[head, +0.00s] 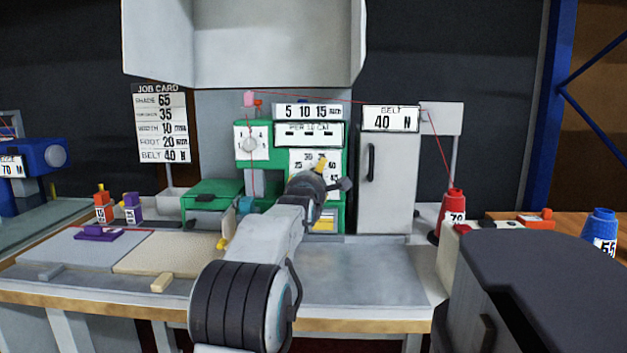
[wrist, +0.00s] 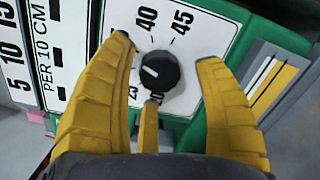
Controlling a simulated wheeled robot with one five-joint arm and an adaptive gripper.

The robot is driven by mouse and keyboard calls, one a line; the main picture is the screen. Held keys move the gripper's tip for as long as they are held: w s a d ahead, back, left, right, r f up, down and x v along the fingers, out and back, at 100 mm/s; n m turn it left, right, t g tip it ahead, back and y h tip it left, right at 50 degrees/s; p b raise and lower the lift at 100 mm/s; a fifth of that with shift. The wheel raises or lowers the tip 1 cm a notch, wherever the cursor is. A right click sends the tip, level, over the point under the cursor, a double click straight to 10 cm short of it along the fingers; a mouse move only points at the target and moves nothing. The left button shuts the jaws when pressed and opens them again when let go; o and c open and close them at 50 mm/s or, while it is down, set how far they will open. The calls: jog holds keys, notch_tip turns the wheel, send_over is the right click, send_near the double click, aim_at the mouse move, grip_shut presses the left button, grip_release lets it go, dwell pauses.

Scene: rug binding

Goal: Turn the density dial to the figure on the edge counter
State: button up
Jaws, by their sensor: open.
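The density dial is a black round knob (wrist: 158,73) with a white mark, on a white number plate (wrist: 208,42) of the green machine. In the wrist view its mark points left, slightly upward. Figures 40 and 45 show above it and 20 below it; my left finger hides some of the scale. My gripper (wrist: 166,52) is open, its yellow fingers on either side of the knob, with a gap to each. In the head view my gripper (head: 321,166) covers the knob. A "PER 10 CM" panel (head: 309,134) sits above, below a 5 10 15 strip (head: 307,111); no single reading is clear.
Another dial (head: 249,144) is left of the density plate. A job card (head: 160,122) hangs at the back left. A grey cabinet (head: 388,185) stands close right of the machine. A red cone (head: 453,210) stands farther right. The grey bench front (head: 360,275) is clear.

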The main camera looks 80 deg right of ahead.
jog(key=shift+d, duration=0.2)
dwell(0.3)
jog(key=c, duration=1.2)
